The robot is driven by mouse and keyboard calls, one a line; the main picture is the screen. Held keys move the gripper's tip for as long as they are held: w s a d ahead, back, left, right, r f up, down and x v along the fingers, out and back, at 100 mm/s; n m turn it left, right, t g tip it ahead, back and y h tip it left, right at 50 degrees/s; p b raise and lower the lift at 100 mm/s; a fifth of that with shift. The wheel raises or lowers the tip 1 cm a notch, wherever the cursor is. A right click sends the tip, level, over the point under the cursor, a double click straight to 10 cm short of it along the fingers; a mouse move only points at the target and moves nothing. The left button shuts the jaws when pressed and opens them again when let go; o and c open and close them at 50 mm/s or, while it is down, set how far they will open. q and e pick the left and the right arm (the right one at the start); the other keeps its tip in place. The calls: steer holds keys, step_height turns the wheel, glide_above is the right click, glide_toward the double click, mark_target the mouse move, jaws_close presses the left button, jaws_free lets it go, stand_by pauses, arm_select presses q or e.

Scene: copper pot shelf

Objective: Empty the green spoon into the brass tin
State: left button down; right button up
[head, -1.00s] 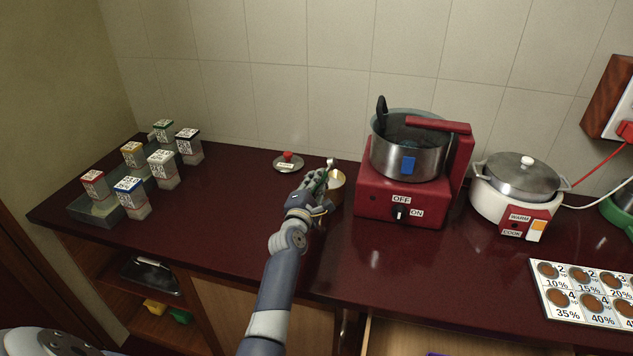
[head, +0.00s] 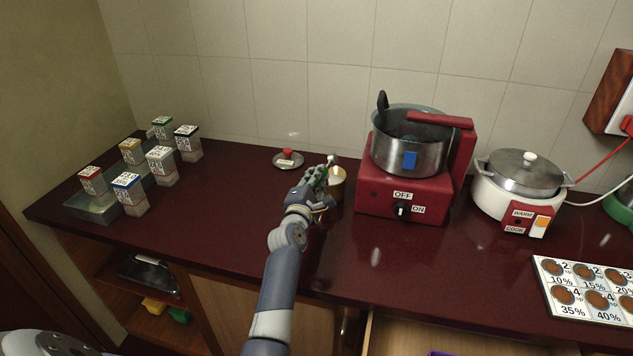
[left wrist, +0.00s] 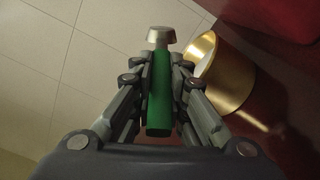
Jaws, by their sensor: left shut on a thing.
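My left gripper (head: 318,180) is shut on the green spoon (left wrist: 160,95), which shows in the left wrist view as a green handle with a small metal bowl beyond the fingertips. In the head view the spoon's metal end (head: 332,160) shows just above the brass tin. The brass tin (head: 337,188) stands on the counter beside my left gripper, partly hidden by it. In the left wrist view the tin (left wrist: 232,75) lies to the right of the spoon, apart from it. The inside of the spoon's bowl is hidden. My right gripper is not in view.
A red stove (head: 400,195) with a steel pot (head: 395,155) stands just right of the tin. A lid with a red knob (head: 288,153) lies behind the gripper. Several capped jars (head: 160,165) stand at the left. A white cooker (head: 520,200) stands at the right.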

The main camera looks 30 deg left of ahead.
arm_select(q)
steer(key=shift+r+m, duration=0.2)
steer(key=shift+m, duration=0.2)
steer(key=m, duration=0.2)
steer(key=shift+d+r+m, duration=0.2)
steer(key=shift+r+m, duration=0.15)
steer(key=shift+m, duration=0.05)
steer(key=m, duration=0.5)
steer(key=shift+w+d+r+b, duration=0.1)
steer(key=shift+d+r+b, duration=0.2)
steer(key=shift+d+r, duration=0.1)
steer(key=w+d+r+m+p, duration=0.1)
steer(key=d+r+m+p, duration=0.3)
steer(key=m, duration=1)
steer(key=shift+w+d+r+m+p, duration=0.35)
steer(key=shift+d+p, duration=0.2)
steer(key=shift+d, duration=0.75)
step_height(320, 180, up, 6)
steer(key=p, duration=0.5)
